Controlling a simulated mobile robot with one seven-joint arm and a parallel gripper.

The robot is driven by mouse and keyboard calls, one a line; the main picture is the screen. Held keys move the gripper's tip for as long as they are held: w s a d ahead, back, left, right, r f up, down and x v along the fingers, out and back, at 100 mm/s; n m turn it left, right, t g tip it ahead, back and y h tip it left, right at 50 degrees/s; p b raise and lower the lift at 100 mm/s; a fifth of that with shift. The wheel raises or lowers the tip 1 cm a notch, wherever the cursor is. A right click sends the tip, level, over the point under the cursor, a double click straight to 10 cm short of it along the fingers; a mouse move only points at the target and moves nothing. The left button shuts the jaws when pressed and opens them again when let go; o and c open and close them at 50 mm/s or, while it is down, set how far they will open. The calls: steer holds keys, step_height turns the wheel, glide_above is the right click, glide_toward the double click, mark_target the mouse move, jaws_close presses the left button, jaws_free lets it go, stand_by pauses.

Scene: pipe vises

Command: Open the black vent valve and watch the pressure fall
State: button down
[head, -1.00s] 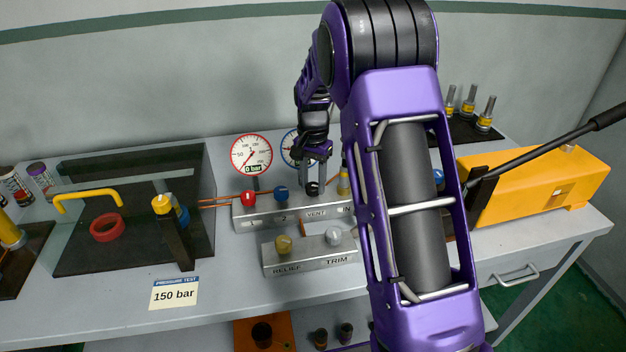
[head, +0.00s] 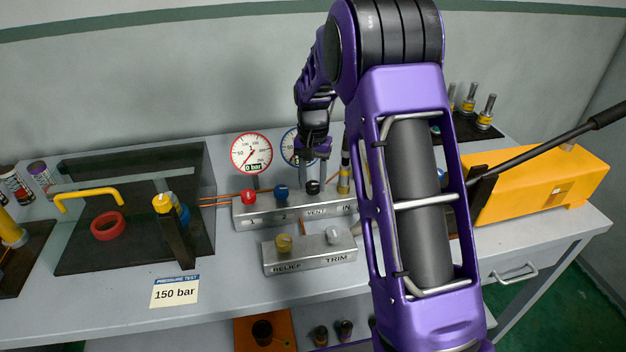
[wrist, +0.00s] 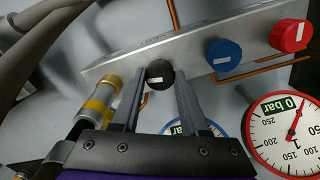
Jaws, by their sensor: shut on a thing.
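The black vent valve (head: 313,187) is a round knob above the VENT label on the grey manifold block (head: 262,212). In the wrist view the black knob (wrist: 159,74) sits between the two finger ends of my gripper (wrist: 158,88), which is shut on it. A white bar mark shows slanted on the knob's face. In the head view my gripper (head: 313,168) reaches down onto the knob from above. The red-rimmed gauge (head: 251,153) has a digital readout of 0 bar, also readable in the wrist view (wrist: 287,130). The blue-rimmed gauge (head: 291,147) is partly hidden behind my gripper.
A red knob (head: 248,197) and a blue knob (head: 281,193) stand left of the vent valve. A yellow-banded fitting (head: 344,178) is close on its right. The RELIEF and TRIM block (head: 308,254) lies in front. A yellow pump (head: 545,182) stands right.

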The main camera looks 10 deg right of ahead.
mark_target(313, 184)
steer(key=shift+c, duration=2.1)
jaws_free()
step_height(313, 184, up, 18)
steer(key=shift+f+p, duration=0.25)
steer(key=shift+p, duration=0.2)
